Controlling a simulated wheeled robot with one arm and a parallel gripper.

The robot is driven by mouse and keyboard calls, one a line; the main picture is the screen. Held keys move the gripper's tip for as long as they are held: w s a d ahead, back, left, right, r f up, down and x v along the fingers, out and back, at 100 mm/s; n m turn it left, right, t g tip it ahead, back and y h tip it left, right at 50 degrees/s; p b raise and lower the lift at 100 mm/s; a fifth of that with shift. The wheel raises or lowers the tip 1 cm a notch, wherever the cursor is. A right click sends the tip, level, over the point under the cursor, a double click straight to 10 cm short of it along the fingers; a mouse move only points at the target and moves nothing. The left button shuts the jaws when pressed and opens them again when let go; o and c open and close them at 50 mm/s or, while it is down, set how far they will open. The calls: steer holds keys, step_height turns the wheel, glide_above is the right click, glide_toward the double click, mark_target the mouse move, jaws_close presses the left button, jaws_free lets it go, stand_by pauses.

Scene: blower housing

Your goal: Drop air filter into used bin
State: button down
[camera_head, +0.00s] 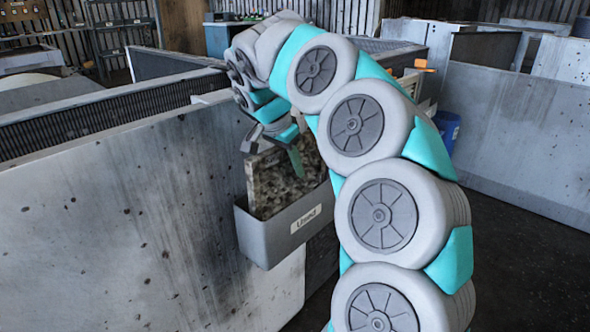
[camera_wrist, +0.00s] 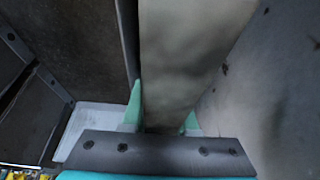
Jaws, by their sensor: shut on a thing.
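The air filter (camera_head: 285,180) is a dirty, mottled grey-brown panel held upright in the head view. The used bin (camera_head: 280,238) is a grey open box with a "Used" label, against the metal panel. The filter's lower edge is hidden behind the bin's front wall, so it appears at least partly inside the bin. My gripper (camera_head: 285,150) is above the bin, shut on the filter's upper part. In the wrist view the filter (camera_wrist: 185,60) stands between the two teal fingertips of my gripper (camera_wrist: 162,122). Whether the filter touches the bin floor is hidden.
A large grey metal panel (camera_head: 120,220) stands left of the bin. Another grey panel (camera_head: 525,130) stands at the right. A blue bin (camera_head: 447,128) is behind my arm. Dark floor (camera_head: 520,265) is open at the lower right.

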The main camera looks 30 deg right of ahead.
steer(key=shift+f+p, duration=0.35)
steer(key=shift+p, duration=0.15)
steer(key=shift+f, duration=0.2)
steer(key=c, duration=0.7)
jaws_free()
steer(key=shift+r+b, duration=0.1)
steer(key=shift+b, duration=0.2)
steer(key=p+v, duration=0.1)
steer(key=v, duration=1)
steer(key=shift+w+r, duration=0.1)
steer(key=shift+r, duration=0.3)
steer(key=shift+a+r, duration=0.2)
steer(key=shift+r, duration=0.35)
